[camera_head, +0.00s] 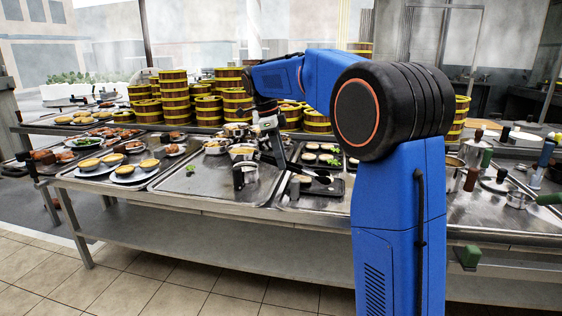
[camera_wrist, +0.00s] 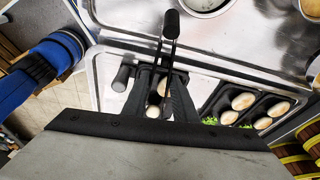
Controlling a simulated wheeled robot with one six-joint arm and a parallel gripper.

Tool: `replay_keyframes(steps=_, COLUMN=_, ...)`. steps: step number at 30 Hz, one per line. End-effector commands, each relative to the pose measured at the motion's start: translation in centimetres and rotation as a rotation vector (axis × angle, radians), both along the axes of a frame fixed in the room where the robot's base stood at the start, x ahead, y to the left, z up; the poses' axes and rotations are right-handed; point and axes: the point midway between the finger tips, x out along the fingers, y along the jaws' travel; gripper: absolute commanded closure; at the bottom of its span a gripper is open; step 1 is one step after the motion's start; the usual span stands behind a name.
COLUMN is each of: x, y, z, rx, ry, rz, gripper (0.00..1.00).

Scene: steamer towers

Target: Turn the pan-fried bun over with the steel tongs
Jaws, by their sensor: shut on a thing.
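My gripper (camera_wrist: 160,98) is shut on the steel tongs (camera_wrist: 170,48), whose dark arms and rounded black end stick out past the fingers in the wrist view. Between and below the fingers show pale round patches, probably parts of buns (camera_wrist: 153,111) in a dark pan; which one is the pan-fried bun I cannot tell. Whether the tongs touch a bun is hidden. In the head view my gripper (camera_head: 271,130) is over the steel counter, beside a dark tray of pale buns (camera_head: 323,158).
More pale buns (camera_wrist: 242,101) lie in dark trays with green garnish right of my gripper. A dark cylinder (camera_wrist: 123,77) stands close on its left. Steamer towers (camera_head: 174,95) line the back. Plates of food (camera_head: 124,171) fill the left counter. Bare steel shows at the front (camera_head: 215,185).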

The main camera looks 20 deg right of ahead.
Motion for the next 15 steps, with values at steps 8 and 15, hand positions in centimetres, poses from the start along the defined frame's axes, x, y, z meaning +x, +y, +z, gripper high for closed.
replay_keyframes(steps=8, x=0.0, y=0.0, z=1.6, rx=0.0, ry=-0.001, rz=0.0, gripper=0.88)
replay_keyframes(steps=15, x=0.0, y=0.0, z=3.0, rx=0.0, ry=-0.001, rz=0.0, gripper=0.88)
